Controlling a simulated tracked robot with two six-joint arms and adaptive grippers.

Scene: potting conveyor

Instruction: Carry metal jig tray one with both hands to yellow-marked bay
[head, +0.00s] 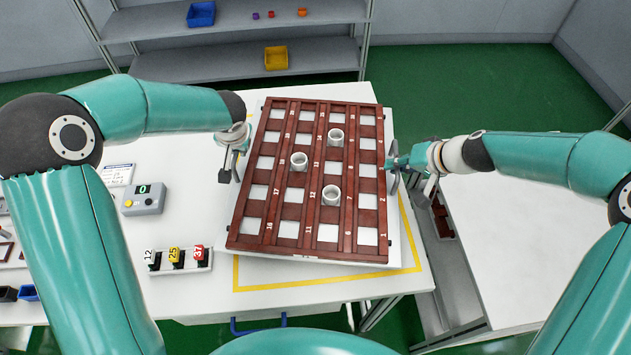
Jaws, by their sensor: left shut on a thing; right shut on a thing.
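The jig tray (306,220) is a flat tray with a reddish-brown numbered grid and pale square openings. Three white ring-shaped pots (331,195) stand on it. My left gripper (236,160) is shut on the tray's left edge and my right gripper (393,172) is shut on its right edge. I cannot tell whether the tray touches the table.
On the white table (190,300), a grey box with a green display (144,199) and a holder with numbered tags (180,261) stand left of the tray. A second white table (510,240) is at the right, across a gap. Shelves (240,55) stand behind.

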